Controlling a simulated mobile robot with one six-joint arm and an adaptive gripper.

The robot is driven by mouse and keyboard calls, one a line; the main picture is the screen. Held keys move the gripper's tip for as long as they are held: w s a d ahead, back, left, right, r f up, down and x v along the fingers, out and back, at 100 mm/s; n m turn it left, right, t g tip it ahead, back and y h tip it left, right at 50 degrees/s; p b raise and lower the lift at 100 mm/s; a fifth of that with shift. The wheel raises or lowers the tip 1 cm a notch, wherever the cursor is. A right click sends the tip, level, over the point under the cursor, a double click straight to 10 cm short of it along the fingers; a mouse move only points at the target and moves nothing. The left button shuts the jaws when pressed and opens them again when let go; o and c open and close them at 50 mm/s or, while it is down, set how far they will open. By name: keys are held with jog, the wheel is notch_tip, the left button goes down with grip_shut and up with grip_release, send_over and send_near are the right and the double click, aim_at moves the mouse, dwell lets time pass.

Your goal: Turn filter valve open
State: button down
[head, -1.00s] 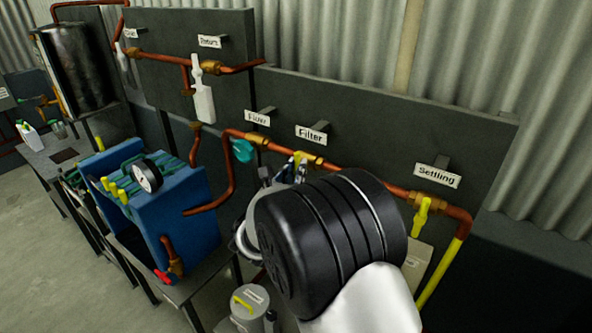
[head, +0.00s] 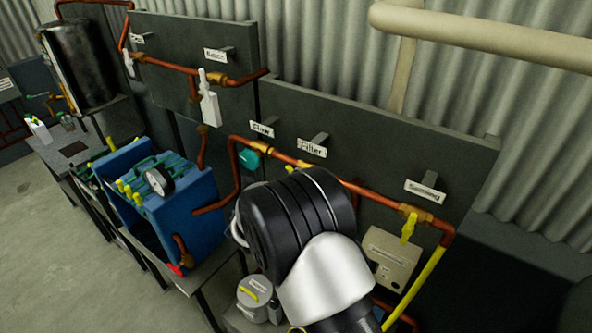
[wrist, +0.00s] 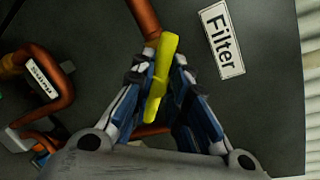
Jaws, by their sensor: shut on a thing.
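The filter valve's yellow lever (wrist: 160,75) shows in the wrist view, beside the Filter label (wrist: 221,41). My gripper (wrist: 163,82) has its two blue-padded fingers closed on either side of this lever, shut on it. In the head view the Filter label (head: 312,149) is on the dark panel, and my black wrist and white arm link hide the gripper and the filter lever. The copper pipe (wrist: 143,17) carrying the valve runs behind the fingers.
A teal flow handle (head: 249,160) is left of the filter spot. The yellow settling valve (head: 409,228) is to the right on the same pipe. A blue filter press (head: 190,222) stands at left. A grey lidded container (head: 254,298) is below my arm.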

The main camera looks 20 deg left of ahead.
jog(key=shift+a+f+n+g+h+p, duration=0.1)
jog(key=shift+n+g+h+p, duration=0.25)
jog(key=shift+n+p, duration=0.7)
jog(key=shift+a+f+n+g+h+p, duration=0.15)
jog(key=shift+n+h+p, duration=0.3)
jog(key=shift+n+p, duration=0.55)
jog(key=shift+a+f+n+g+h+p, duration=0.15)
jog(key=shift+n+h+p, duration=0.25)
jog(key=shift+n+p, duration=0.65)
jog(key=shift+d, duration=0.15)
jog(key=c, duration=1.6)
grip_release()
jog(key=shift+r, duration=0.1)
jog(key=v, duration=1.2)
jog(key=shift+w, duration=0.1)
